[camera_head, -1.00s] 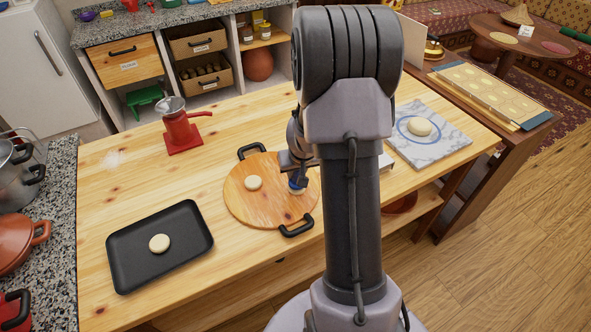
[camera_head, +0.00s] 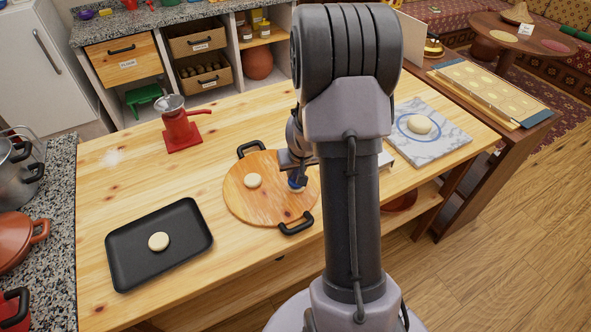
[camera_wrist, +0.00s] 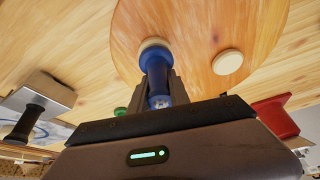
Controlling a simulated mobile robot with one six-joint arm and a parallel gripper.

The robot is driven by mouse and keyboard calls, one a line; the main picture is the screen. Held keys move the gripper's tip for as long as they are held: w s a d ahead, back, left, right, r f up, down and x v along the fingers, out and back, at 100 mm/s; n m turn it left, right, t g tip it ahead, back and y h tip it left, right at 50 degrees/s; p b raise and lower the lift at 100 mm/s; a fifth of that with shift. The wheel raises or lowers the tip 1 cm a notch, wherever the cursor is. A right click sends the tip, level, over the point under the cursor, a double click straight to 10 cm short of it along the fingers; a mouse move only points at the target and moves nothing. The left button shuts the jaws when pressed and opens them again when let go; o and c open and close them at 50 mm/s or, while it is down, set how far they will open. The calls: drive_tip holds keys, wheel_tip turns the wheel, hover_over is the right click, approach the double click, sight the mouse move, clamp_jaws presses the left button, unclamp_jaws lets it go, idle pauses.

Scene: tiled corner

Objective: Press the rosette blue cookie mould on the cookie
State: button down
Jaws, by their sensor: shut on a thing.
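My gripper (camera_head: 295,176) is shut on the blue cookie mould (camera_wrist: 157,68), which also shows in the head view (camera_head: 297,185). It holds the mould upright over the right side of the round wooden board (camera_head: 237,203). A pale cookie (camera_wrist: 153,42) lies under the mould's end, and only its rim shows. The mould looks to be touching it, but its pattern face is hidden. A second pale cookie (camera_head: 253,181) lies on the board to the left; it also shows in the wrist view (camera_wrist: 227,62).
A black tray (camera_head: 190,255) with one cookie (camera_head: 158,242) stands at front left. A red grinder (camera_head: 180,130) stands behind the board. A marble slab (camera_head: 445,143) with dough (camera_head: 419,125) is at the right. A metal block with a black handle (camera_wrist: 28,122) is near the gripper.

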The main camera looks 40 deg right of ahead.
drive_tip(key=shift+f+b, duration=0.45)
drive_tip(key=shift+b, duration=0.1)
idle(1.2)
wheel_tip(320, 180, up, 7)
drive_tip(key=p, duration=0.6)
